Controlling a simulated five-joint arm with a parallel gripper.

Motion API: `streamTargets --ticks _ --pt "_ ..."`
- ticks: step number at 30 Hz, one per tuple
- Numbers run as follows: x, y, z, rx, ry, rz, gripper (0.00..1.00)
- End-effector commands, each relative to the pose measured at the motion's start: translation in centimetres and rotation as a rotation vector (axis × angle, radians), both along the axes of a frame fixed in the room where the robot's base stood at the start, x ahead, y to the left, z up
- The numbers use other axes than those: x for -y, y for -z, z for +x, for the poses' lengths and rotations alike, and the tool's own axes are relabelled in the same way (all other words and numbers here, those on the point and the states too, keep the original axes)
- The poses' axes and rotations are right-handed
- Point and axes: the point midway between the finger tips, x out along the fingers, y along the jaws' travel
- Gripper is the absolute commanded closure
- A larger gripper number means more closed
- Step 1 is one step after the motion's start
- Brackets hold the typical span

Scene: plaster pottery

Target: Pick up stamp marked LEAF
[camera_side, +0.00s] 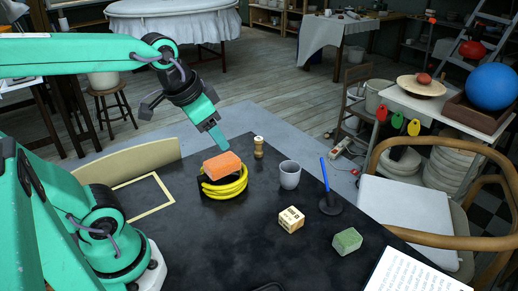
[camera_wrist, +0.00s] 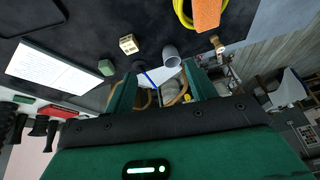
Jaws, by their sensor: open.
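A pale wooden block (camera_side: 291,219) with dark marks on its top sits on the black table; it also shows in the wrist view (camera_wrist: 128,44). A small turned wooden piece with a knob (camera_side: 258,147) stands farther back, and shows in the wrist view (camera_wrist: 217,43). I cannot read LEAF on either, so which is the named stamp is unclear. My gripper (camera_side: 220,143) is high above the table, up and left of both pieces in the side view. Its two green fingers (camera_wrist: 160,88) are apart in the wrist view, with nothing held between them.
A grey cup (camera_side: 289,175), a blue pen in a dark stand (camera_side: 329,201) and a green block (camera_side: 347,241) stand to the right. A printed sheet (camera_side: 415,272) lies at the front right.

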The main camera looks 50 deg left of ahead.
Motion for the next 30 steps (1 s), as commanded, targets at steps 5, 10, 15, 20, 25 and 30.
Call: streamTargets --ticks 5,10,15,20,25,30 --pt "-1.1 -0.6 3.3 -0.049 0.072 0.044 0.44" --pt "-2.4 -0.6 6.3 -0.094 0.147 0.08 0.44" --pt "-3.8 -0.2 9.4 -0.138 0.225 0.111 0.44" --pt "-5.3 0.6 12.3 -0.18 0.298 0.135 0.44" --pt "-7.1 2.0 15.3 -0.223 0.378 0.155 0.44" --pt "-9.0 3.8 18.1 -0.265 0.46 0.168 0.44"
